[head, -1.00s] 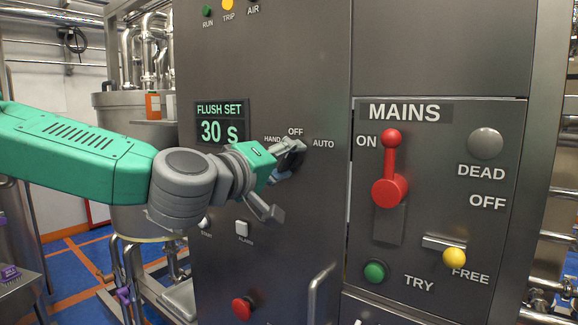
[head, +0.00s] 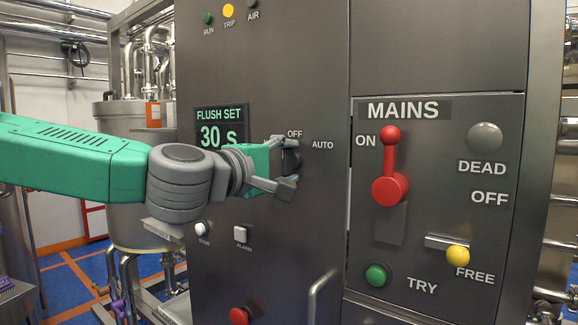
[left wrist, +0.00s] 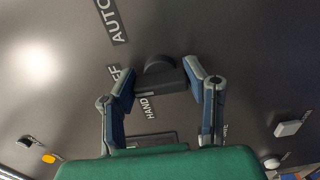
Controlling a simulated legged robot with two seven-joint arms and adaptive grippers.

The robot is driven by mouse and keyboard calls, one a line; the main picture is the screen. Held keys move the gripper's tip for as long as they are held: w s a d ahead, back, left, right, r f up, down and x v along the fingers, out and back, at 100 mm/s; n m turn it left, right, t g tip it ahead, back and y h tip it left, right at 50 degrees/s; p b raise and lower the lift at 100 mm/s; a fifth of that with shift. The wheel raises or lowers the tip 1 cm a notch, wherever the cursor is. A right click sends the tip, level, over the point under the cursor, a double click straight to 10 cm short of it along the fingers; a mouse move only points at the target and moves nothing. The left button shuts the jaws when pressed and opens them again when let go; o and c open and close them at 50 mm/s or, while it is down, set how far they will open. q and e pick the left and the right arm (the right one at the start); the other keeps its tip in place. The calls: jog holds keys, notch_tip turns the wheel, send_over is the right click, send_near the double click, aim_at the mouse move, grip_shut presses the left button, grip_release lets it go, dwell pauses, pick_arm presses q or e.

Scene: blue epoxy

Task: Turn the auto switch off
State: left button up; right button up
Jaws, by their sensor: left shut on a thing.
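The selector switch has a dark knob (head: 291,161) on the grey cabinet front, below the OFF label (head: 295,133) and left of the AUTO label (head: 322,145). The HAND label is mostly hidden behind my left gripper in the head view. My left gripper (head: 290,166) is shut on the knob, one finger above and one below it. In the left wrist view the black knob (left wrist: 160,74) sits between the fingertips of my gripper (left wrist: 166,86), with AUTO, HAND and part of OFF readable around it. My right gripper is not in view.
The MAINS panel (head: 440,262) with a red lever (head: 389,185) is to the right. A steel handle (head: 317,296), a red button (head: 239,316) and a white START button (head: 201,229) are below. The FLUSH SET display (head: 220,114) is partly covered.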

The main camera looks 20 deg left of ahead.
pick_arm(q)
jog(key=shift+a+f, duration=0.1)
jog(key=shift+f, duration=0.05)
jog(key=o, duration=0.9)
jog(key=shift+o, duration=1.3)
jog(key=shift+w+a, duration=0.1)
jog(key=shift+a, duration=0.05)
jog(key=v, duration=1.2)
jog(key=shift+w+f, duration=0.1)
